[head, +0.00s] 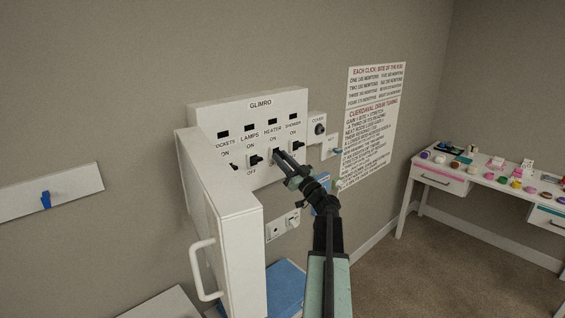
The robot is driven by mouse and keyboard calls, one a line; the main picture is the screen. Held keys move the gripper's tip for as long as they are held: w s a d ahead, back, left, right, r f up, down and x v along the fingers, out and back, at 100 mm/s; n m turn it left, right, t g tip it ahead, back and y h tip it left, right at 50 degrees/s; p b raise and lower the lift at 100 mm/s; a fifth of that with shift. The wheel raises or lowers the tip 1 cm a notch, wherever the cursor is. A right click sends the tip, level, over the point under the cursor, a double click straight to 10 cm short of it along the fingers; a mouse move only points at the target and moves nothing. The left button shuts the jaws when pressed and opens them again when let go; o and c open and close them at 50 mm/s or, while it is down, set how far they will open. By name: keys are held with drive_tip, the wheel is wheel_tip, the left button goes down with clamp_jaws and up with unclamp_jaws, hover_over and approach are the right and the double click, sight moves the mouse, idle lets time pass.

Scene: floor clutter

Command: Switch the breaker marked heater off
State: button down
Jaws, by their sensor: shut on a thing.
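The white breaker box (202,118) is on the wall with its door (230,235) swung open toward me at the left. Its panel has a row of black switches, labelled SOCKETS, LAMPS, HEATER and SHOWER. My gripper (278,154) reaches up from the lower right to the heater switch, below the HEATER label (272,129). Its jaws are shut on that switch, which the fingers mostly hide, so I cannot tell its position. The lamps switch (256,160) is just left of my fingers and the shower switch (297,146) just right.
The door handle (203,270) sticks out at lower left. Small wall plates (318,129) and a printed sheet (375,125) are right of the box. A socket plate (283,225) is below. A cluttered white desk (440,180) stands far right.

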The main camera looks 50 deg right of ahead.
drive_tip(key=c, duration=1.2)
unclamp_jaws()
drive_tip(key=b+v, duration=0.3)
drive_tip(key=v, duration=0.4)
drive_tip(key=shift+s+f, duration=0.2)
drive_tip(key=shift+s, duration=0.15)
